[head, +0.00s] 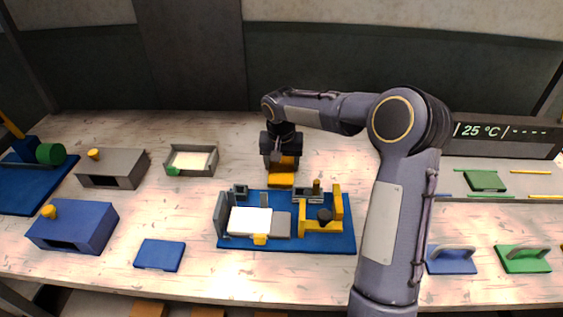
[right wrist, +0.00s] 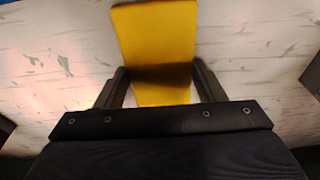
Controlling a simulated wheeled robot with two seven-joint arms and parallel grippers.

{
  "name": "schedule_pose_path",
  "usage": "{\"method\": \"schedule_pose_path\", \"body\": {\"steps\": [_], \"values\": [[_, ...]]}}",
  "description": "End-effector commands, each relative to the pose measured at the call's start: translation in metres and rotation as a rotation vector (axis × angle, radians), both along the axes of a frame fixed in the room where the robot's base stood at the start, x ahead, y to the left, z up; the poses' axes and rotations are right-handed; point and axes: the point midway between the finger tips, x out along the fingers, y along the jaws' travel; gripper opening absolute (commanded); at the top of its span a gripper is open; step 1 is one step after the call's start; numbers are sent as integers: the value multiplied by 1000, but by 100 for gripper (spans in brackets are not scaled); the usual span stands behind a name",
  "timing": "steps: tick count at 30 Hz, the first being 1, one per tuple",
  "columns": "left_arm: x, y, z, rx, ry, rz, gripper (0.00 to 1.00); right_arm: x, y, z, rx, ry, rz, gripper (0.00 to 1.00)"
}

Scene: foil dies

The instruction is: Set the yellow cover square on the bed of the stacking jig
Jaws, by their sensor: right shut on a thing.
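The yellow cover (head: 281,181) is held by my right gripper (head: 281,163) just behind the stacking jig. In the right wrist view the cover (right wrist: 155,35) is a flat yellow piece between the two dark fingers (right wrist: 160,85), which are shut on it. Its far end sticks out ahead of them. The stacking jig has a blue base (head: 285,245), grey upright stops and a yellow frame (head: 338,210) at its right. A white sheet (head: 250,220) lies on its bed beside a grey block (head: 281,224). My left gripper is not in view.
Left of the jig are a blue plate (head: 160,255), a blue box (head: 75,229), a grey box (head: 112,170) and a shallow tray (head: 207,161). To the right are blue (head: 452,262) and green (head: 523,260) handled pieces. The table behind the tray is clear.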

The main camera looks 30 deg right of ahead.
Motion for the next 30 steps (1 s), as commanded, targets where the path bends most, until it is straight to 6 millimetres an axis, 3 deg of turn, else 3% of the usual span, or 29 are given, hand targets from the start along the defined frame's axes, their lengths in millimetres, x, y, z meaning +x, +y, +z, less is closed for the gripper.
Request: {"method": "schedule_pose_path", "body": {"steps": [9, 10, 15, 23, 30], "values": [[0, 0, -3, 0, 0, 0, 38, 0, 0, -3, 0, -1, -1, 39], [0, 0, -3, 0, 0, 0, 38, 0, 0, -3, 0, -1, -1, 64], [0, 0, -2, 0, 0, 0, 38, 0, 0, -2, 0, -1, -1, 85], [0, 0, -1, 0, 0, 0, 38, 0, 0, -1, 0, -1, -1, 85], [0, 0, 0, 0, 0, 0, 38, -2, 1, 26, -2, -6, -2, 85]]}}
